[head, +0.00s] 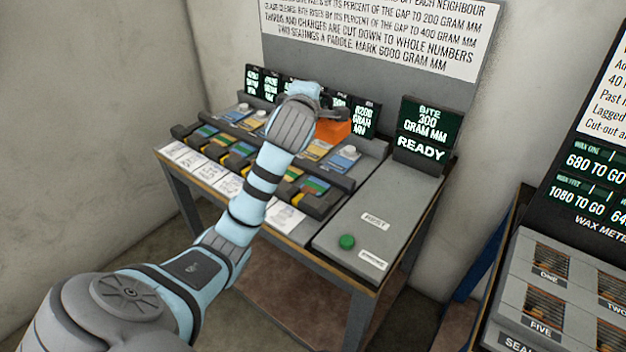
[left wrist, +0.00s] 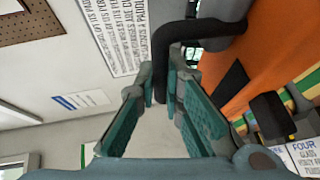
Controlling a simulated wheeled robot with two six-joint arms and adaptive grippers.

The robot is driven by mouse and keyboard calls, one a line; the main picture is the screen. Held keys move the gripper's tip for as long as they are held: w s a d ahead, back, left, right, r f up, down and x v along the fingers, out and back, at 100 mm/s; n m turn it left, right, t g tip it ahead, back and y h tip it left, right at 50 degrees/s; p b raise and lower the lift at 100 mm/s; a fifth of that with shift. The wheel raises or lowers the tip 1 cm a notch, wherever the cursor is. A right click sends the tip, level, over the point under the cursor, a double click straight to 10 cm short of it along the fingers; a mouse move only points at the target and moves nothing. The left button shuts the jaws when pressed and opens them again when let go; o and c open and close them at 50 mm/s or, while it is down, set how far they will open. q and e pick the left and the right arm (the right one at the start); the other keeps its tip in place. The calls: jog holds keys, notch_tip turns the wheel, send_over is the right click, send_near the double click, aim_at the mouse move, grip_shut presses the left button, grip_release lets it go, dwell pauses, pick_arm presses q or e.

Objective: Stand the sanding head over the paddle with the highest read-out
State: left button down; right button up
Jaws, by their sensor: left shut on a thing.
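The sanding head (head: 333,131) is an orange block, partly hidden behind my left wrist, over the right part of the paddle bench (head: 325,222). In the left wrist view it is the large orange body (left wrist: 262,50) with a black bar handle (left wrist: 172,40). My left gripper (left wrist: 166,80) is shut on that handle. I cannot tell if the head touches a paddle. Several paddles lie in a row, one blue-topped (head: 343,160) at the right. Dark read-outs stand behind them; the rightmost read-out (head: 363,120) appears to say 6200 gram mm. Others are blurred or hidden by my arm.
A bite display (head: 425,118) reads 300 gram mm, with READY below. A green button (head: 347,242) sits on the bench's grey right panel. A rules board (head: 380,35) stands behind. A wax meter station (head: 565,270) is at the right.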

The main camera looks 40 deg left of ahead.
pick_arm(q)
notch_tip(320, 180, down, 18)
jog(key=b, duration=0.3)
jog(key=shift+f, duration=0.2)
jog(key=c, duration=2.2)
grip_release()
jog(key=o, duration=0.5)
jog(key=shift+s, duration=0.1)
jog(key=v, duration=1.2)
jog(key=shift+p, duration=0.4)
